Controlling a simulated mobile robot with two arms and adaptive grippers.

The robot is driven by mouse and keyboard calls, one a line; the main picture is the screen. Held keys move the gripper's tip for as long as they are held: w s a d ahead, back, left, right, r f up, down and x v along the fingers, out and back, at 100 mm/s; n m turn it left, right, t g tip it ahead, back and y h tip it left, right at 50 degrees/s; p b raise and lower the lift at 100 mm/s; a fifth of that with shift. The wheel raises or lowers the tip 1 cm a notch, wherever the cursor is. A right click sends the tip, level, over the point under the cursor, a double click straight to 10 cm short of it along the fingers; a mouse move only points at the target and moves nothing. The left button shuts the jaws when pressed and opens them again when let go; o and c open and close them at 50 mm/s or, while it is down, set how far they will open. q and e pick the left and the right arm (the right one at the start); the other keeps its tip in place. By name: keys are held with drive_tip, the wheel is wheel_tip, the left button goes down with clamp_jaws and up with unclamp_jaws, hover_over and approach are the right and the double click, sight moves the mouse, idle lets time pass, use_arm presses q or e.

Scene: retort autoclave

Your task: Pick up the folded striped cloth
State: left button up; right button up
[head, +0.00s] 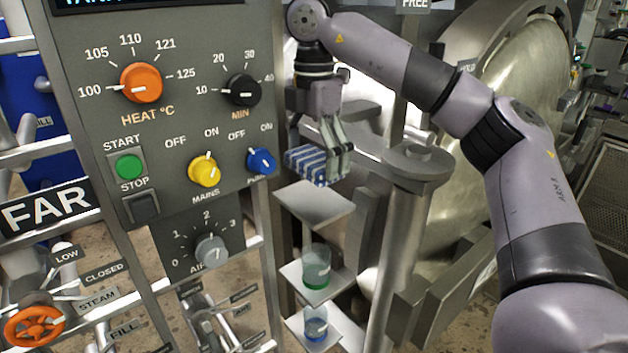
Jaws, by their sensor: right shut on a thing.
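The folded striped cloth (308,164), blue and white, is held in the fingers of my right gripper (334,160). The gripper points down and is shut on the cloth's right part. The cloth hangs above a small bare metal shelf (313,202), with a gap visible between them. My right arm comes in from the right and arches over to the gripper. My left gripper does not show.
A grey control panel with an orange heat knob (140,83) and a blue knob (261,161) stands close at left. Lower shelves hold a green-based beaker (316,267) and a blue-based beaker (316,324). A metal post (400,240) and the large round vessel (520,80) stand at right.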

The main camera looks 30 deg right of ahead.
drive_tip(key=s+d, duration=0.1)
drive_tip(key=s, duration=1.8)
drive_tip(key=shift+s+d+r+p, duration=0.3)
drive_tip(key=shift+s+r+p, duration=0.05)
drive_tip(key=o, duration=0.5)
drive_tip(key=shift+w, duration=0.1)
drive_tip(key=c, duration=0.5)
